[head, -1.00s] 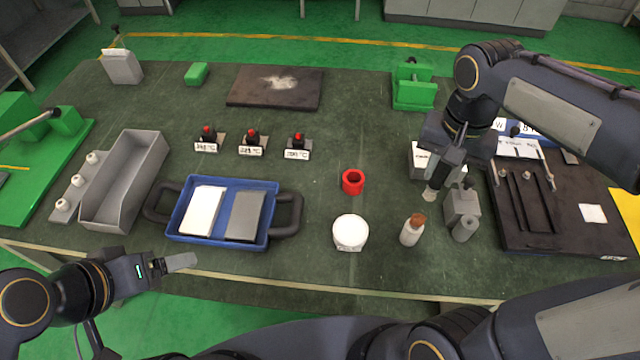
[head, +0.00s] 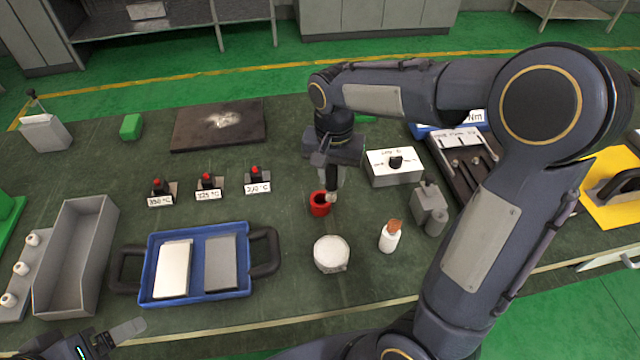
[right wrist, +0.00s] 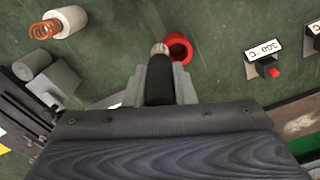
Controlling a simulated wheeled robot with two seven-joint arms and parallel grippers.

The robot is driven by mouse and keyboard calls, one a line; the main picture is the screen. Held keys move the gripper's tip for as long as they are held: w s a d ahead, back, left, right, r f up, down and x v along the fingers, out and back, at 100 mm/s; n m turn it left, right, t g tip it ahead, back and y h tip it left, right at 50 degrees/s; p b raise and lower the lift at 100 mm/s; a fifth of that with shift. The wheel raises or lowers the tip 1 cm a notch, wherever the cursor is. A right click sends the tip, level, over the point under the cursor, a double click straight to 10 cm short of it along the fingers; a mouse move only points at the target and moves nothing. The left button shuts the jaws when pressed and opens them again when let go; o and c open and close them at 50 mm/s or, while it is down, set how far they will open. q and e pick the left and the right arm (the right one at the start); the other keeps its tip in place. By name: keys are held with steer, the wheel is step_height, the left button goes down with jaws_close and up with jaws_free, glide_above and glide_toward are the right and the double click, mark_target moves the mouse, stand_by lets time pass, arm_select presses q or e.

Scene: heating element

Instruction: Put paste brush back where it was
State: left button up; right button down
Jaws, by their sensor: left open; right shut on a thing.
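My right gripper (head: 327,168) is shut on the paste brush (head: 333,180), which has a dark handle and a pale tip pointing down. The brush also shows between the fingers in the right wrist view (right wrist: 160,80). The red cup (head: 319,206) stands on the table right by the brush tip. In the right wrist view the tip appears beside the rim of the red cup (right wrist: 180,48); I cannot tell its exact height above the table. My left gripper (head: 112,340) is open and empty, low at the left near the table's front edge.
A white box (head: 394,168) and a grey block (head: 430,205) are to the right. A blue tray (head: 206,226) with two slabs lies to the left.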

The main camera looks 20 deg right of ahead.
steer(key=shift+w+a+f, duration=0.2)
steer(key=shift+w+f, duration=0.35)
steer(key=shift+f, duration=0.65)
steer(key=shift+w+a+f, duration=0.15)
steer(key=shift+w+f, duration=0.4)
steer(key=shift+f, duration=0.65)
steer(key=shift+w+a+f, duration=0.2)
steer(key=shift+w+f, duration=0.35)
steer(key=shift+f, duration=0.65)
steer(key=shift+f, duration=0.1)
steer(key=shift+f, duration=0.15)
steer(key=c, duration=1.2)
jaws_free()
